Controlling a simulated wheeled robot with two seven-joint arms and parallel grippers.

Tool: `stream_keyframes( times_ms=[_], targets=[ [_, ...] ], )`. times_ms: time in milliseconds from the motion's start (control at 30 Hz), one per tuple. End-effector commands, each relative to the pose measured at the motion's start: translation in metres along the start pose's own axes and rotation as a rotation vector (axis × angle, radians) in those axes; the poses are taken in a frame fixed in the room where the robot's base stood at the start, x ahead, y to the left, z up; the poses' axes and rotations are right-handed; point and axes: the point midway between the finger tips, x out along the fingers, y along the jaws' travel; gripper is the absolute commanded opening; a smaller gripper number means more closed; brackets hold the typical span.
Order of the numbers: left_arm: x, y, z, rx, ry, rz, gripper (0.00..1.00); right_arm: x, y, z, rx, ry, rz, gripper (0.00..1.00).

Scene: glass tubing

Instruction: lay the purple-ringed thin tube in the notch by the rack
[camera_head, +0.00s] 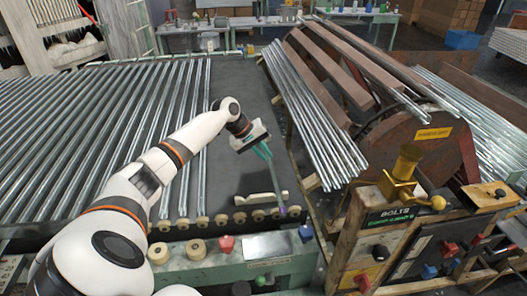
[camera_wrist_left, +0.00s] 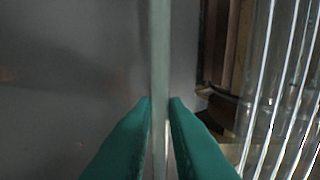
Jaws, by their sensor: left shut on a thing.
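My left gripper (camera_head: 264,152) is above the dark bed, its green fingers shut on a thin tube. In the left wrist view the fingers (camera_wrist_left: 160,101) close from both sides on the pale tube (camera_wrist_left: 160,45), which runs upright through the picture. In the head view the tube (camera_head: 274,180) slants down toward the front, with a purple mark at its lower end (camera_head: 282,210). A cream notched piece (camera_head: 254,198) lies just left of that end; I cannot tell whether they touch. The rack (camera_head: 312,110) of glass tubes stands to the right. My right gripper is out of view.
Rows of long tubes (camera_head: 100,120) cover the left of the bed. Wooden rollers (camera_head: 239,217) line its front edge. A brass fitting (camera_head: 405,172) stands on the bolts box at right. The dark surface (camera_head: 235,90) behind my gripper is bare.

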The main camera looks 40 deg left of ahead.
Motion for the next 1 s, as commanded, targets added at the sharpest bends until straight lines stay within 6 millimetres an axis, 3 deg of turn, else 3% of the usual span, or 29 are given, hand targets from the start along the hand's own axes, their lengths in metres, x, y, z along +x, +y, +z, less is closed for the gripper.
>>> stream_keyframes(
  times_ms=[400,433,533,867,1000],
  targets=[
    [0.006,0.004,0.0,0.001,0.001,-0.001,0.0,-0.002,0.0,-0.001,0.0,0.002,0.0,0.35],
    [0.006,0.004,0.0,0.002,0.0,-0.001,0.18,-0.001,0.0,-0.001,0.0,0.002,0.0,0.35],
    [0.006,0.003,0.0,0.001,0.0,-0.001,0.34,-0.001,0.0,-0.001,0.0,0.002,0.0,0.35],
    [0.004,0.002,0.0,0.001,-0.001,-0.001,0.35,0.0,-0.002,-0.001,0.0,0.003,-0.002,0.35],
    [-0.01,0.0,0.001,0.002,-0.003,-0.002,0.35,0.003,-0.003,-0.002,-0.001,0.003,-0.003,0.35]
  ],
)
